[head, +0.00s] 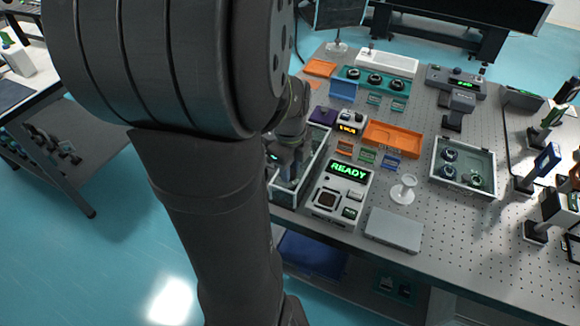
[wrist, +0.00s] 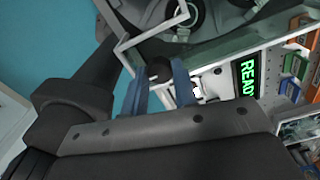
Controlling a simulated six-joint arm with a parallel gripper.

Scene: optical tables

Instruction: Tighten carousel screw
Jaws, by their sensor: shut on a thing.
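A black round knob (wrist: 159,68), which looks like the carousel screw, sits between the fingertips of my gripper (wrist: 160,80) in the wrist view. The two bluish fingers are shut on it, one on each side. A pale-framed glass case (wrist: 158,34) stands just beyond the knob, with dark round parts (wrist: 190,12) inside that may be the carousel. In the head view my gripper (head: 287,168) is low at the glass case (head: 311,177) on the table's left edge. My arm hides much of the case, and the screw cannot be made out there.
A white device reading READY (head: 340,194) stands right beside the case, also in the wrist view (wrist: 215,82). A white dish on a stand (head: 403,190), a grey flat box (head: 394,229) and an orange tray (head: 393,138) lie further right. Bare perforated table shows at front right.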

